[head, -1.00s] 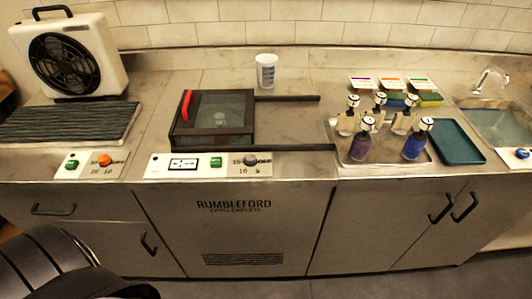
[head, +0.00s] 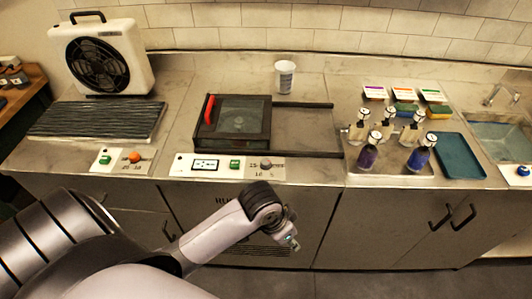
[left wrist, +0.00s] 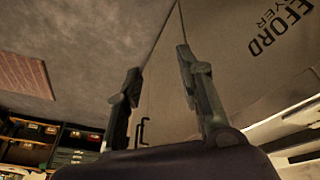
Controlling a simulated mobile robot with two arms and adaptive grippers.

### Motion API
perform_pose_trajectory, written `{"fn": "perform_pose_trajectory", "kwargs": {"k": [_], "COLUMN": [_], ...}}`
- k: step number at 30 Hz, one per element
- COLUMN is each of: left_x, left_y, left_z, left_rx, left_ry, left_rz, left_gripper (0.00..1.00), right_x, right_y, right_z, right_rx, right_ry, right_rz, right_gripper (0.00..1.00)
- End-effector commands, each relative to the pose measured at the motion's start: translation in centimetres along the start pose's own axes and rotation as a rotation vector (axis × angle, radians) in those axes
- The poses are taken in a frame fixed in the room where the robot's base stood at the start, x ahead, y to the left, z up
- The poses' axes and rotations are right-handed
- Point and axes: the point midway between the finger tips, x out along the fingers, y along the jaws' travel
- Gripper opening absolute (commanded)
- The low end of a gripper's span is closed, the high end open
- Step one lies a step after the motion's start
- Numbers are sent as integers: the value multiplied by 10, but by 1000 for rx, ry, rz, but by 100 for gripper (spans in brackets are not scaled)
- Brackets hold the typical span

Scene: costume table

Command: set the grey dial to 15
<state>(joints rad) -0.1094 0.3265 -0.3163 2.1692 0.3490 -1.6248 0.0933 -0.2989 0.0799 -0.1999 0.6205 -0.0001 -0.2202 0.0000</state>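The grey dial (head: 266,164) is a small knob on the right end of a white control panel at the counter's front edge. Printed numbers surround it, but its setting is too small to read. My left arm reaches in from the lower left; its gripper (head: 290,240) is in front of the cabinet front, below and slightly right of the dial, and apart from it. In the left wrist view my left gripper (left wrist: 159,63) has its two fingers spread with nothing between them. The dial does not show there. My right gripper is in neither view.
The panel also has a green switch (head: 235,164). A second panel with an orange dial (head: 135,156) is to the left. Behind is a black glass-topped box (head: 238,118) with a red handle. A tray of bottles (head: 390,164) stands to the right.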

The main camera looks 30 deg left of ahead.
Motion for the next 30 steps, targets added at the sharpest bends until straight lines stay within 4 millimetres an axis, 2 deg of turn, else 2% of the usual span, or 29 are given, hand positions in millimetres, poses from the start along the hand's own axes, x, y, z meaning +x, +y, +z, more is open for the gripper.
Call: {"fn": "perform_pose_trajectory", "kwargs": {"k": [1,5,8,11,15,21,24,27,30], "left_x": [-9,-24,-38,-58,-99,-166,-190,-203,-203], "left_y": [-5,-18,-40,-70,-118,-176,-191,-198,-200], "left_z": [-15,-43,-66,-87,-114,-137,-141,-143,-142], "left_rx": [29,89,116,114,59,-72,-122,-148,-157], "left_ry": [-4,-48,-99,-157,-228,-287,-299,-304,-307], "left_rz": [-1,4,-9,-36,-79,-111,-111,-108,-107], "left_gripper": [34,34,34,34,34,34,34,34,34], "right_x": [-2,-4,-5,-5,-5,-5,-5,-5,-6], "right_y": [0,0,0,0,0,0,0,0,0], "right_z": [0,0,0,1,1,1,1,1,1], "right_rx": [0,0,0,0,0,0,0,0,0], "right_ry": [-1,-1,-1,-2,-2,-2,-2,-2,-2], "right_rz": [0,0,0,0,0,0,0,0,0], "right_gripper": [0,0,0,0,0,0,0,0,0]}}
